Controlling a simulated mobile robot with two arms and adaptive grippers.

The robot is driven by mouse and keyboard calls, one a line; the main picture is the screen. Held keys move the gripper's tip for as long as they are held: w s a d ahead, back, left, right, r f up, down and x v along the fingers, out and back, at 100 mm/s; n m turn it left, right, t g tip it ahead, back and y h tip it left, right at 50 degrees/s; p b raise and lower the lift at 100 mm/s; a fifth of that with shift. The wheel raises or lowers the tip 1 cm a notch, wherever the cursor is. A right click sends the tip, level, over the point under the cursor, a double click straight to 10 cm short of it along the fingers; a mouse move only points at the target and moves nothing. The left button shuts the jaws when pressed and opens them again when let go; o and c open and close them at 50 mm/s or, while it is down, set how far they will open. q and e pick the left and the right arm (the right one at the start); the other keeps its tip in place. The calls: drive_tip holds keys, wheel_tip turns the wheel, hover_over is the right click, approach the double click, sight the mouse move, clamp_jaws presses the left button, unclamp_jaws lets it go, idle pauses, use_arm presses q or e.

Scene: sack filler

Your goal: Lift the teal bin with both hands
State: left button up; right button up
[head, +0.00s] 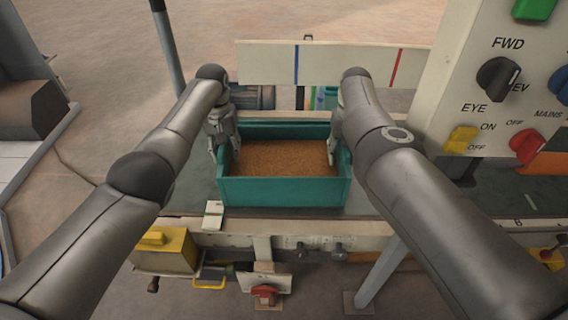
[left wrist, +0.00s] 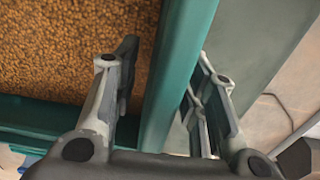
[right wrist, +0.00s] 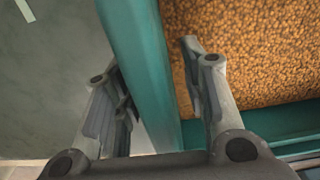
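The teal bin (head: 284,191) stands on the dark belt, filled with orange-brown grain (head: 285,157). My left gripper (head: 214,150) is at the bin's left wall. In the left wrist view its open fingers (left wrist: 160,90) straddle the teal wall (left wrist: 176,75), one inside over the grain and one outside, with gaps visible. My right gripper (head: 340,148) is at the bin's right wall. In the right wrist view its open fingers (right wrist: 150,85) straddle the teal wall (right wrist: 143,70) the same way. The fingertips' depth along the walls is hard to tell.
A control panel (head: 500,100) with knobs and switches rises at the right. A pale board (head: 340,63) with blue and red stripes stands behind the bin. A small white card (head: 213,214) lies at the bin's front left. A yellow box (head: 166,250) hangs below the belt's front edge.

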use_arm(q)
drive_tip(key=shift+f, duration=0.2)
use_arm(e)
drive_tip(key=shift+f, duration=0.15)
use_arm(q)
clamp_jaws()
use_arm(e)
clamp_jaws()
use_arm(q)
drive_tip(key=shift+r, duration=0.1)
